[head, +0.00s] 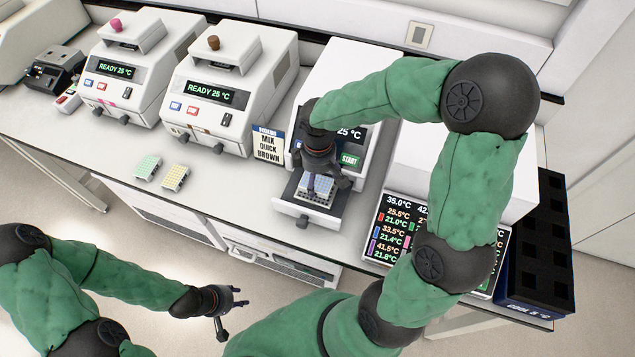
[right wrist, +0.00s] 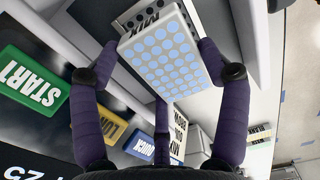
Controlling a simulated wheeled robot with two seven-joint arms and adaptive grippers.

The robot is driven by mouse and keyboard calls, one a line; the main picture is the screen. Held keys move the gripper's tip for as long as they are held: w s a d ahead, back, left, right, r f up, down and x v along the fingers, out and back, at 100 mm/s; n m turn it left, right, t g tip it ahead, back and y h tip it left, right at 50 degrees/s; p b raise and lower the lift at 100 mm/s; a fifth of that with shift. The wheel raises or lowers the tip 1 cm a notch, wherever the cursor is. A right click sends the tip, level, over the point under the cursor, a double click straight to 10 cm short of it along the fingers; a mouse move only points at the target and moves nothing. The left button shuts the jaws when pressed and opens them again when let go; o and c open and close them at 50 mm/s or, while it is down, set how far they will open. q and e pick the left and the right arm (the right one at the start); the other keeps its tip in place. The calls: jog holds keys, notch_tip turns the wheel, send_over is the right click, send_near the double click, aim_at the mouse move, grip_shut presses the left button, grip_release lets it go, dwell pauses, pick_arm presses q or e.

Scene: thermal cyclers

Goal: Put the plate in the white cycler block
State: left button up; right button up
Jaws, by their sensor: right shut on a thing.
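The plate, white with blue wells, is in my right gripper and shows in the head view (head: 316,190) and the right wrist view (right wrist: 165,55). My right gripper (right wrist: 158,60) is shut on it, one finger at each side. The plate is over the pulled-out drawer (head: 300,208) of the white cycler (head: 322,88) that has a green START button. Part of a grey block with holes (right wrist: 150,14) shows behind the plate; I cannot tell whether the plate touches it. My left gripper (head: 238,297) is open and empty, in front of the bench.
Two white cyclers reading READY 25 °C (head: 210,95) (head: 120,68) stand to the left. A green plate (head: 147,167) and a yellow plate (head: 175,177) lie on the bench. A temperature screen (head: 385,228) and dark rack (head: 545,245) are at right.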

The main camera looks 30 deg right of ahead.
aim_at(318, 179)
jog(key=shift+a+f, duration=0.1)
jog(key=shift+f, duration=1.2)
jog(key=shift+f+b, duration=0.1)
jog(key=shift+b, duration=0.2)
jog(key=o, duration=1.1)
jog(key=shift+o, duration=0.2)
jog(key=shift+r, duration=0.45)
notch_tip(318, 179, up, 11)
jog(key=p, duration=0.2)
jog(key=shift+r+p, duration=0.15)
jog(key=shift+p, duration=0.2)
